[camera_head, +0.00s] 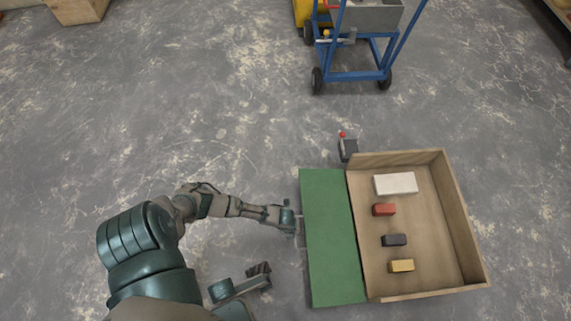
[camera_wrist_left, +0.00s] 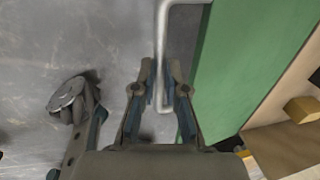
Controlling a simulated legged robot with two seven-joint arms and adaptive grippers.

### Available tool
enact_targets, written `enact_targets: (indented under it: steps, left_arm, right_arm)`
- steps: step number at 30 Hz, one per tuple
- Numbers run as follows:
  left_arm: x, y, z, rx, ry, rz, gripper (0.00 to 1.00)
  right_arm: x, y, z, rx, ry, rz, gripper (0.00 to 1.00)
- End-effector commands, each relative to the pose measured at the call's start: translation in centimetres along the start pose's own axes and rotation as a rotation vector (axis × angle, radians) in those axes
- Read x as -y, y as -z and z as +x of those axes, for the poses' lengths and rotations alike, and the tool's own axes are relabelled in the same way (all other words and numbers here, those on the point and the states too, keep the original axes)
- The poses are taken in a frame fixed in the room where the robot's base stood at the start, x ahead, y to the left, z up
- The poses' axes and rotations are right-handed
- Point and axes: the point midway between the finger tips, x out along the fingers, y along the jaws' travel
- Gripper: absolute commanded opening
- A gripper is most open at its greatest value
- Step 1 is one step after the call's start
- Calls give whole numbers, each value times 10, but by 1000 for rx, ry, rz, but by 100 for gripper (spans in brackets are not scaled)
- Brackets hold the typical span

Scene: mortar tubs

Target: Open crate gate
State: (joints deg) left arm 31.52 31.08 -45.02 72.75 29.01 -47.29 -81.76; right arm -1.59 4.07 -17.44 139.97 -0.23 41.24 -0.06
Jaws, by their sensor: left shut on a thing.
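The crate (camera_head: 465,222) is an open wooden box at the right of the head view. Its green gate (camera_head: 332,240) is folded outward along the crate's left side, looking nearly flat; I cannot tell whether it touches the floor. The gate also fills the right of the left wrist view (camera_wrist_left: 245,65). My left gripper (camera_head: 291,220) is at the gate's outer edge, its fingers (camera_wrist_left: 161,85) shut on the grey bar handle (camera_wrist_left: 163,42). A dark gripper part, apparently my right gripper (camera_head: 259,275), is below it, left of the gate; its fingers are unclear.
In the crate lie a white block (camera_head: 395,184), a red block (camera_head: 384,210), a dark block (camera_head: 394,240) and a yellow block (camera_head: 401,266). A dark device with a red knob (camera_head: 347,148) stands by the far left corner. A blue cart (camera_head: 357,75) stands beyond. Floor at left is clear.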

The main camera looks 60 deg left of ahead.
Motion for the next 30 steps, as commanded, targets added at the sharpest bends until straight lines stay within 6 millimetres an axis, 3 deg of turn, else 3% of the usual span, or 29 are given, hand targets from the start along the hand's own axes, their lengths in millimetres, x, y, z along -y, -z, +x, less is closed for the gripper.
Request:
enact_targets:
  steps: [1,10,12,14,24,30]
  left_arm:
    - [12,-2,-9,3,21,0,0]
    - [13,-1,-7,0,23,-1,0]
    - [14,-1,-7,0,25,-1,25]
    - [14,-1,-7,0,24,-1,37]
    - [8,-1,-6,-1,14,0,37]
    - [8,-2,-26,-1,15,2,37]
  right_arm:
    - [0,2,2,4,-1,0,40]
    - [-1,0,-3,13,-5,0,40]
    - [-1,-2,-2,15,-5,0,40]
    - [-1,-4,-3,18,-5,0,40]
    - [-1,0,-2,12,-5,0,40]
    - [0,0,-2,12,-4,0,40]
